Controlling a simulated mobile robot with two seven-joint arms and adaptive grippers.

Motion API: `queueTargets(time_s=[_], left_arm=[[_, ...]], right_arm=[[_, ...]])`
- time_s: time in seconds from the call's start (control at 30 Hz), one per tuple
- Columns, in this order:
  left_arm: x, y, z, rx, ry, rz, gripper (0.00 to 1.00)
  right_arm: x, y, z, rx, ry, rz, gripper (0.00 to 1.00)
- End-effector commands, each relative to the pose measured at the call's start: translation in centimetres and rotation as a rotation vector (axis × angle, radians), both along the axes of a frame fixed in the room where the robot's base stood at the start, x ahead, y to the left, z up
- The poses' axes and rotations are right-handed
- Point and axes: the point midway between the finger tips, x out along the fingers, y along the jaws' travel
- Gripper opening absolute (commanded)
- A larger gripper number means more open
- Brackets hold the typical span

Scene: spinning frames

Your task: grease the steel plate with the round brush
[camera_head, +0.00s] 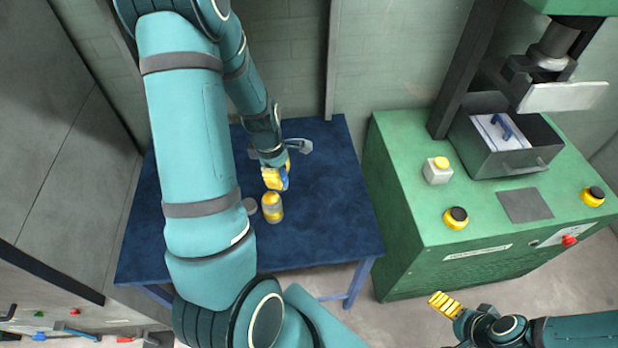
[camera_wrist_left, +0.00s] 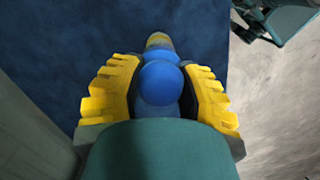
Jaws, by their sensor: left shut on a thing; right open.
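My left gripper (camera_head: 273,178) is low over the blue table. It is shut on a blue-handled tool, seemingly the round brush (camera_head: 285,179). A flat grey square (camera_head: 526,205), perhaps the steel plate, lies on the green machine. My right gripper (camera_head: 446,305) is open and empty before the machine.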

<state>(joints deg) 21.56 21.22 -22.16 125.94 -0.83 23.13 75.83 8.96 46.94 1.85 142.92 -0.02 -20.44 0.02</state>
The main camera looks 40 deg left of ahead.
Motion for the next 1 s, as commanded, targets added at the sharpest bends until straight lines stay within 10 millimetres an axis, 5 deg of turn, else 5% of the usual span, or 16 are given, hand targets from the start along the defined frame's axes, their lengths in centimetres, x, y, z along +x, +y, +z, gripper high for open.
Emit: queueTargets(time_s=[0.37, 0.63, 1.0], left_arm=[[-2.3, 2.4, 1.2, 0.018, 0.003, -0.003, 0.01], [-2.3, 2.4, -0.7, 0.017, 0.005, -0.002, 0.01], [-2.2, 2.4, -4.3, 0.018, 0.003, -0.002, 0.01]], right_arm=[[0.0, 0.0, 0.8, 0.001, 0.000, 0.001, 0.96], [0.0, 0.0, 0.8, 0.001, 0.000, 0.001, 0.96], [-0.1, 0.0, -2.5, -0.001, 0.000, -0.003, 0.96]])
